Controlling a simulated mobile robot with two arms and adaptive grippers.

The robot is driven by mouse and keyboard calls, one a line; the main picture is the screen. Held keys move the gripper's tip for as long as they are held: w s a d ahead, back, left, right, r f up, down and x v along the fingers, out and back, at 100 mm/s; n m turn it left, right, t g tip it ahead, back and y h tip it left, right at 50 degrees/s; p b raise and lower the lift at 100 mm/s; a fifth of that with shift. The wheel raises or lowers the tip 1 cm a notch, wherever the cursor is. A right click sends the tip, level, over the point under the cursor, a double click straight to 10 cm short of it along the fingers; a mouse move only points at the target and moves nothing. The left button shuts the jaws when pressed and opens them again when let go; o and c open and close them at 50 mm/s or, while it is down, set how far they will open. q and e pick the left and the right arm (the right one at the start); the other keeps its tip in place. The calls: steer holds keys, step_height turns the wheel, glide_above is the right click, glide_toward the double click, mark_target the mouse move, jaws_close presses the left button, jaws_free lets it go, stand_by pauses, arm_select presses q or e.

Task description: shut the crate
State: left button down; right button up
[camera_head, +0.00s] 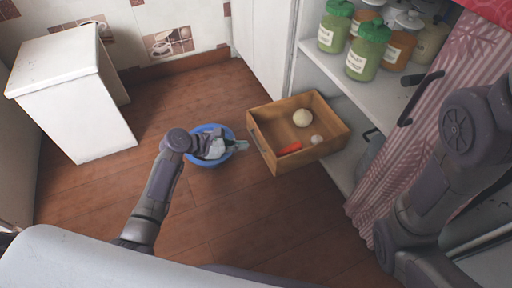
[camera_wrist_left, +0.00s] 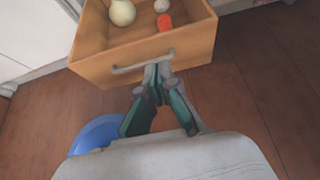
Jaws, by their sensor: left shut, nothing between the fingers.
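The crate (camera_head: 331,121) is a wooden, open-topped drawer pulled out from the low cabinet; it also shows in the left wrist view (camera_wrist_left: 195,47). Its front has a bar handle (camera_wrist_left: 128,69) and faces my left gripper. Inside lie a pale onion (camera_head: 302,118), a small garlic bulb (camera_head: 317,139) and a red carrot (camera_head: 290,148). My left gripper (camera_head: 242,146) is shut and empty. In the left wrist view its fingertips (camera_wrist_left: 157,72) are at the handle's right part; whether they touch the front I cannot tell.
A blue basin (camera_head: 206,163) stands on the floor beneath my left gripper. A shelf (camera_head: 385,92) with several green-lidded and other jars is above the crate. A pink curtain (camera_head: 420,130) hangs at right. A white cabinet (camera_head: 70,95) stands at left.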

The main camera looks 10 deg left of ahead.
mark_target(264, 142)
arm_select(q)
steer(key=b+x, duration=0.1)
steer(key=x, duration=0.1)
steer(key=b+x, duration=0.1)
steer(key=x, duration=0.1)
steer(key=shift+w+d+r+b, duration=0.15)
steer(key=shift+d+r+b, duration=0.05)
steer(key=shift+r+b, duration=0.15)
steer(key=shift+w+d+r+b, duration=0.15)
steer(key=shift+w+d+b, duration=0.25)
steer(key=shift+d, duration=0.1)
steer(key=shift+r, duration=0.1)
steer(key=shift+d, duration=0.1)
